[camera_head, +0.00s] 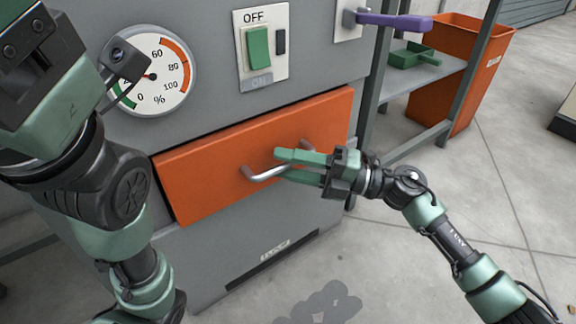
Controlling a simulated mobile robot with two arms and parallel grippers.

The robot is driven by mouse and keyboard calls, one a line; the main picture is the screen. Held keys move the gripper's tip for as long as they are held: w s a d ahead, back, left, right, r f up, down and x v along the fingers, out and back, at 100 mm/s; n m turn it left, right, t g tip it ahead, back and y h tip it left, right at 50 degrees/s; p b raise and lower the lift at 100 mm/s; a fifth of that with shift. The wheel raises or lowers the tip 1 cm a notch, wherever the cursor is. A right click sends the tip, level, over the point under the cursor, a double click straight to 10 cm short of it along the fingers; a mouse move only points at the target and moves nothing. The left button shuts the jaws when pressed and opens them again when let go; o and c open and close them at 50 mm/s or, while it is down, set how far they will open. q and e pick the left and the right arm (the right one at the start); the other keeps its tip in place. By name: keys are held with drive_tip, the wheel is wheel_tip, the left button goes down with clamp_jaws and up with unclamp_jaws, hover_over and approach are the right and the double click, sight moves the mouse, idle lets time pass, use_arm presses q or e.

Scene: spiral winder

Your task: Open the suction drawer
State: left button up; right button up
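The suction drawer (215,165) has a wide orange front on the grey machine, below the gauge and switch. A thin dark gap shows along its left edge; I cannot tell how far out it stands. Its silver bar handle (262,174) is partly hidden by my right gripper. My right gripper (284,166) is at the handle, with its green fingers pointing left and spread apart. The bar runs between or just behind the fingers; I see no firm closing on it. My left arm fills the left side, and its gripper fingers do not show.
A round gauge (152,76) and a green switch under "OFF" (258,48) are above the drawer. A purple lever (394,20) juts out at upper right. A shelf with a green tray (414,56) and an orange bin (452,80) stand behind.

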clamp_jaws()
idle(1.4)
